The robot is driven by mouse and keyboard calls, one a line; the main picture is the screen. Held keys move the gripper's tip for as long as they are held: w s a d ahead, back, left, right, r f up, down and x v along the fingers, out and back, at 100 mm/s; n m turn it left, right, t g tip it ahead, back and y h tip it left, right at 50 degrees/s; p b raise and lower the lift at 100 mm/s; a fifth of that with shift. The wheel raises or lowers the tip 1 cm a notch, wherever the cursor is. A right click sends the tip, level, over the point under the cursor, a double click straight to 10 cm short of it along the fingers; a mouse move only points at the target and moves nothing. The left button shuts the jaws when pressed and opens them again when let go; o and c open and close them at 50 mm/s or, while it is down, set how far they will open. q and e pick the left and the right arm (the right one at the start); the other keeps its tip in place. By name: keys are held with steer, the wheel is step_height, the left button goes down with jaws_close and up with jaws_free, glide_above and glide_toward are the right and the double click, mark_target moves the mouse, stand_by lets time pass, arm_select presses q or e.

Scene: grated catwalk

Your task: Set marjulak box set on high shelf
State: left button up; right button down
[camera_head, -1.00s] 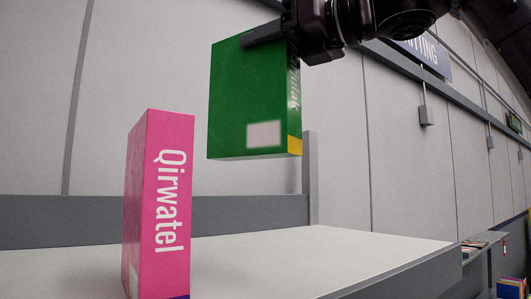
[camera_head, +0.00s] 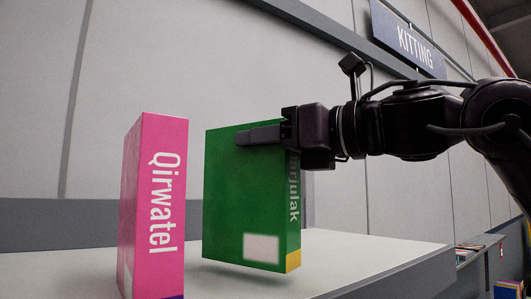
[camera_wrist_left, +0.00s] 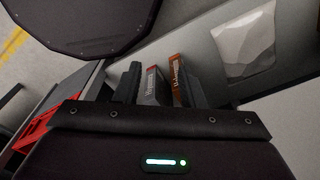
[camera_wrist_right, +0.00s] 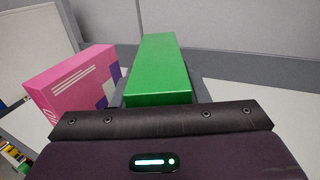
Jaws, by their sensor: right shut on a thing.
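The green marjulak box (camera_head: 245,195) is upright, its name on the right-hand narrow side. My right gripper (camera_head: 262,135) is shut on its upper part from the right. The box hangs just above the pale shelf (camera_head: 370,250), with a shadow under it. In the right wrist view the green box (camera_wrist_right: 160,70) sits between the fingers. My left gripper shows only in the left wrist view (camera_wrist_left: 160,88), its two dark fingers apart, away from the shelf.
A pink Qirwatel box (camera_head: 155,205) stands upright on the shelf, left of the green box with a small gap. A grey back edge (camera_head: 60,225) runs behind. The shelf right of the green box is clear. Lettered boxes (camera_wrist_left: 153,85) show beyond my left fingers.

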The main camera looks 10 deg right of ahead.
steer(key=shift+f, duration=0.85)
steer(key=shift+w+d+f, duration=0.1)
steer(key=shift+f, duration=0.1)
steer(key=c, duration=0.8)
jaws_free()
steer(key=shift+c, duration=0.2)
steer(key=b+v, duration=0.4)
steer(key=v, duration=0.8)
